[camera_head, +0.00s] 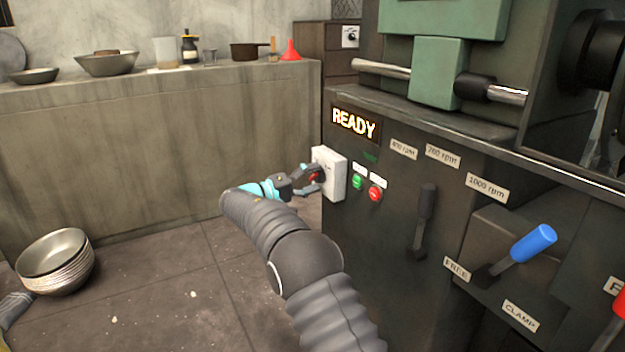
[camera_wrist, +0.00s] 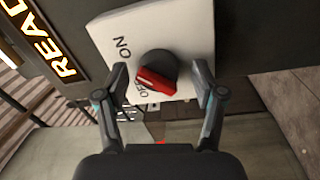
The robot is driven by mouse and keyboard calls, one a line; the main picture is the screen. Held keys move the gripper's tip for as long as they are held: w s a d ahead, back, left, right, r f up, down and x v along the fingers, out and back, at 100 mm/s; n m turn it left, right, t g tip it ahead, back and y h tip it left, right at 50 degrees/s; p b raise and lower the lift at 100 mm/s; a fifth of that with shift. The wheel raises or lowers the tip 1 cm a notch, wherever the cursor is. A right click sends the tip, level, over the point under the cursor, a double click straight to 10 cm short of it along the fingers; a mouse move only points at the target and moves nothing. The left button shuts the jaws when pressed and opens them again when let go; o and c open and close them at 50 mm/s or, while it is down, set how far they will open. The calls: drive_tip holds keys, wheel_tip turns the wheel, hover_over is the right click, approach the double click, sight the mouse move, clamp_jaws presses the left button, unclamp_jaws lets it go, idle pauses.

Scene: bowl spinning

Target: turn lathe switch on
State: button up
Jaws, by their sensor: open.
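The lathe switch is a red knob (camera_wrist: 157,79) on a dark round base, set on a white box (camera_wrist: 193,28) marked ON and OFF in the wrist view. The knob's red tip points towards OFF. In the head view the white box (camera_head: 334,174) is on the lathe's (camera_head: 405,185) front, left of the green and red buttons. My gripper (camera_wrist: 160,78) is open, with one finger on each side of the knob; I cannot tell whether either finger touches it. In the head view my gripper (camera_head: 313,178) is at the box and partly covers the red knob (camera_head: 317,176).
A lit READY sign (camera_head: 354,123) sits above the switch box. A green button (camera_head: 357,182) and a red button (camera_head: 376,193) are close by on the right. A dark lever (camera_head: 424,218) and a blue-handled lever (camera_head: 532,243) stick out further right. Stacked bowls (camera_head: 55,262) sit on the floor at left.

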drive_tip(key=r+v, duration=0.1)
drive_tip(key=v, duration=1.1)
drive_tip(key=shift+f, duration=0.5)
